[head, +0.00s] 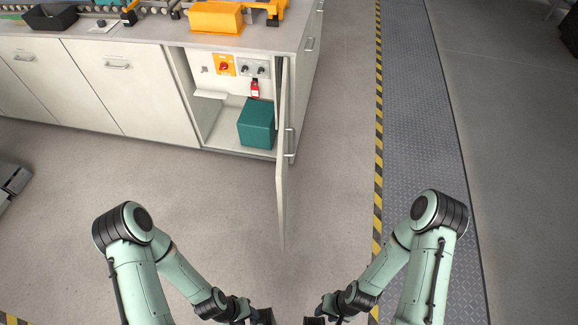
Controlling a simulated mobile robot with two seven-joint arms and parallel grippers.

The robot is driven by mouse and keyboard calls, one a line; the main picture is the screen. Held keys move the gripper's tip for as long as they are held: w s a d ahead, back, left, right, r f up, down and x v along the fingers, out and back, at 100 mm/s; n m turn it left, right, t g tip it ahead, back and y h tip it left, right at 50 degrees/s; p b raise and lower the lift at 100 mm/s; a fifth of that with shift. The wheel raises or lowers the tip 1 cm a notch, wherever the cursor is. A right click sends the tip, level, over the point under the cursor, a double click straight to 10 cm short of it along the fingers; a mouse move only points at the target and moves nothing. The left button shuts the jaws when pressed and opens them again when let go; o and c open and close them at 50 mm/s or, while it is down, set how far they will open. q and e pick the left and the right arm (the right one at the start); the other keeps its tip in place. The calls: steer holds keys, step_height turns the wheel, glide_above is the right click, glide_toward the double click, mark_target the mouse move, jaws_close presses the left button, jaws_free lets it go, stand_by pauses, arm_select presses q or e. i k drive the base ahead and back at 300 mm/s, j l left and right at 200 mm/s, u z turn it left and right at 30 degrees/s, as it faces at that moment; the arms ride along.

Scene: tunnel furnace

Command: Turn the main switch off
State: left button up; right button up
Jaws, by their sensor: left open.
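The main switch appears to be the red rotary knob on a yellow plate (224,66), on the back wall inside an open cabinet bay. It is small in the head view, and I cannot tell which way its handle points. My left gripper (265,316) is at the bottom edge of the view, open and far from the switch. My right gripper (314,321) is just right of it, cut off by the edge, so its jaws cannot be judged.
The cabinet door (282,165) stands open toward me, right of the bay. A grey panel with black knobs (254,69) and a red tag or lock (255,89) are beside the switch. A teal box (257,123) sits below. The floor before the cabinet is clear.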

mark_target(223, 66)
steer(key=i+l+u, duration=0.15)
steer(key=l, duration=0.15)
steer(key=l+u, duration=0.1)
steer(key=l, duration=0.2)
steer(key=i+l+u, duration=0.15)
steer(key=l, duration=0.15)
steer(key=i+l+u, duration=0.15)
steer(key=i+l, duration=0.1)
